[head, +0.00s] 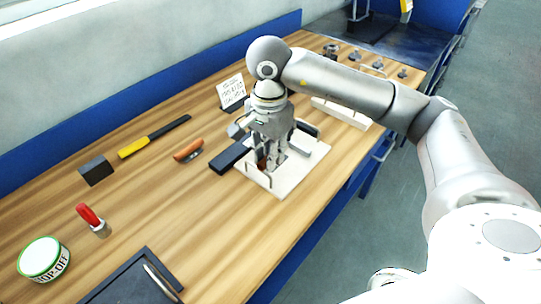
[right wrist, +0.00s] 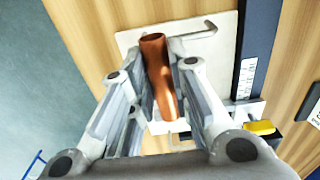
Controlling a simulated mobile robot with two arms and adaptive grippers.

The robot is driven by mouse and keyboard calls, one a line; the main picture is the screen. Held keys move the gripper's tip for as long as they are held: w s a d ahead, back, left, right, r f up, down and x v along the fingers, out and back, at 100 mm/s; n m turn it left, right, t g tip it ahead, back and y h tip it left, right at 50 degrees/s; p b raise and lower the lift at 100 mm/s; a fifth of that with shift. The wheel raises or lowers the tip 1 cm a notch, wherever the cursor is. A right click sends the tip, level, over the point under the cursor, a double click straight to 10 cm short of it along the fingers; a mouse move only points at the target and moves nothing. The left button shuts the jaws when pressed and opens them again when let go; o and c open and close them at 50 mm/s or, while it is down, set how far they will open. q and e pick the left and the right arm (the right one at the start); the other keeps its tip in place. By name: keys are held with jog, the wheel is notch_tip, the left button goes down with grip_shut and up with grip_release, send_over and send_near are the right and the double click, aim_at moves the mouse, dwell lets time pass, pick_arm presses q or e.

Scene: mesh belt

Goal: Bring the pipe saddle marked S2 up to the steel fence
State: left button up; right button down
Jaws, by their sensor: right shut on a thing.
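My right gripper (head: 271,162) is over the pale board (head: 285,187) on the bench, its fingers pointing down. In the right wrist view it (right wrist: 160,100) is shut on a copper-coloured, tube-like piece (right wrist: 158,75). Fingers hide part of this piece in the head view. No S2 mark is readable on it. The board (right wrist: 130,40) carries a thin bent metal rod (right wrist: 190,35). A dark bar (head: 229,156) lies along the board's left side; it also shows in the right wrist view (right wrist: 262,40), with a white label. I cannot tell which part is the steel fence. My left gripper is not in view.
An orange-handled tool (head: 188,149), a yellow-and-black tool (head: 153,137), a dark block (head: 96,171), a red-handled item (head: 89,215) and a round drop-off tin (head: 43,259) stand left. A written card (head: 231,91) stands behind. A pale strip (head: 341,113) lies right.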

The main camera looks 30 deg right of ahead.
jog(key=shift+w+d+f+b, duration=0.2)
jog(key=shift+w+f+b, duration=0.4)
jog(key=shift+b, duration=0.05)
jog(key=shift+w+d+f+b, duration=0.15)
jog(key=shift+w+f+b, duration=0.45)
jog(key=shift+w+f, duration=0.1)
jog(key=shift+f, duration=0.1)
jog(key=shift+f+b, duration=0.1)
jog(key=shift+b, duration=0.25)
